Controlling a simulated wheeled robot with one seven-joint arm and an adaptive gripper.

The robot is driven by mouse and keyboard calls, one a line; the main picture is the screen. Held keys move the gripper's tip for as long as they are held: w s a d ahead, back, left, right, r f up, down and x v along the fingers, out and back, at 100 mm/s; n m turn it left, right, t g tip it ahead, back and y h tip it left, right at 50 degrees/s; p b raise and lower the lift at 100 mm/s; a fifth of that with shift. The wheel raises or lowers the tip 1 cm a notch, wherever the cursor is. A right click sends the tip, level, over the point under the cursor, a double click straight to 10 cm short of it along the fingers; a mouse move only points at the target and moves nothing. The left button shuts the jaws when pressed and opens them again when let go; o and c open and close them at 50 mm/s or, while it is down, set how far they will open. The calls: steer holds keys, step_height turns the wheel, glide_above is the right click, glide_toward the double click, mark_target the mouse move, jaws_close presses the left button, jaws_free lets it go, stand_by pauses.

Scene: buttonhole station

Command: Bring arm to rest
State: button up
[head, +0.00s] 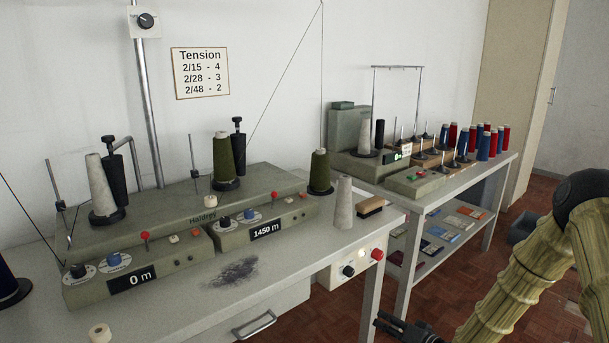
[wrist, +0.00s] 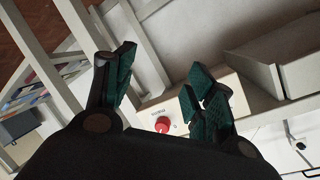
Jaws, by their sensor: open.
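My gripper (wrist: 158,98) is open and empty in the wrist view, its two green-padded fingers spread apart. Between and beyond the fingers, the control panel's red button (wrist: 163,124) shows, and nothing is between the pads. In the head view my gripper (head: 398,327) is at the bottom edge, partly cut off, low in front of the table and right of the control panel (head: 349,268). My arm comes in from the right side of the head view, bent, in a yellowish ribbed cover.
The near table (head: 180,315) holds winding machines with thread cones, a grey cone (head: 343,203), a brush (head: 371,206) and a dark lint patch (head: 232,273). A second table (head: 450,182) with many spools and a lower shelf stands behind.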

steer(key=s+a+f+g+h, duration=0.25)
steer(key=s+f, duration=0.35)
steer(key=s, duration=0.4)
steer(key=s+a+f+n+g+h, duration=0.1)
steer(key=s+a+f+g, duration=0.15)
steer(key=s+f, duration=0.45)
steer(key=s+a+f+g+h, duration=0.1)
steer(key=s+f+g+h, duration=0.2)
steer(key=s, duration=0.9)
steer(key=s+d+n+g+h, duration=0.15)
steer(key=s+g, duration=0.25)
steer(key=s, duration=1.5)
step_height(320, 180, up, 16)
steer(key=p, duration=1.7)
steer(key=shift+w+d+r, duration=0.15)
steer(key=shift+w+d, duration=0.15)
steer(key=shift+d, duration=0.05)
